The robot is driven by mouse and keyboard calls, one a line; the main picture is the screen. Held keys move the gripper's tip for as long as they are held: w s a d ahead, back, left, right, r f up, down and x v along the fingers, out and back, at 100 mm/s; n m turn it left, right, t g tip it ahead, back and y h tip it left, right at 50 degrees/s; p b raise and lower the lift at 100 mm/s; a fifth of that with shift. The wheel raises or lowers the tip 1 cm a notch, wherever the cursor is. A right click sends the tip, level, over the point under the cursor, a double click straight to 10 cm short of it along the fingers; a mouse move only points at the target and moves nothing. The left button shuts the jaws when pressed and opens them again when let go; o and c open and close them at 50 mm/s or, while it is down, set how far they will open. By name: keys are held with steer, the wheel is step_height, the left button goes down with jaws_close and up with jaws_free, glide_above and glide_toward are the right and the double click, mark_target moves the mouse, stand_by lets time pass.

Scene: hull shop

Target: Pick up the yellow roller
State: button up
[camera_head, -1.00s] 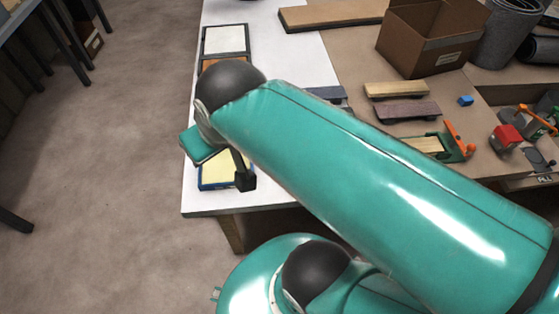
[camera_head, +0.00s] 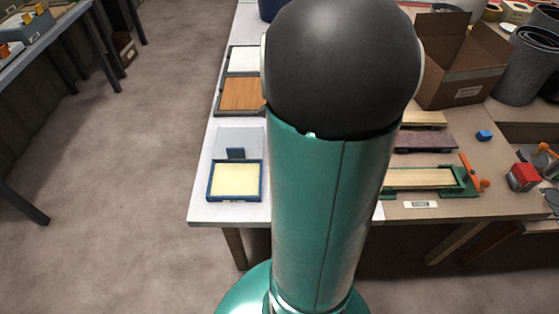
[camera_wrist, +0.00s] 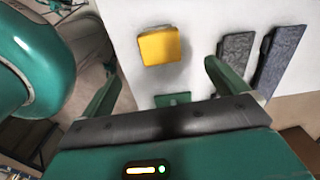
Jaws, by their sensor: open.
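The yellow roller (camera_wrist: 159,46) shows in the wrist view as a short yellow piece with rounded corners, lying on a white surface. My gripper (camera_wrist: 162,72) is open and empty. Its two green fingers stand apart, one to the left of the roller and one to the right, and the roller lies beyond them in the picture. I cannot tell the height between them. In the head view the roller and my gripper do not show; my arm covers the middle of the table.
Two dark strips (camera_wrist: 235,58) lie right of the roller. In the head view a blue tray with a pale yellow pad (camera_head: 234,181) sits near the table's front left corner. A cardboard box (camera_head: 459,62) and a green-framed board (camera_head: 418,178) are on the right.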

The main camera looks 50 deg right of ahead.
steer(key=shift+m, duration=0.4)
steer(key=f, duration=0.8)
steer(key=shift+s+d+f, duration=0.1)
steer(key=shift+s+d, duration=0.2)
steer(key=shift+a+f, duration=0.1)
steer(key=shift+f, duration=3)
steer(key=shift+c, duration=0.5)
steer(key=c, duration=1.4)
steer(key=shift+o, duration=0.2)
steer(key=shift+r, duration=0.1)
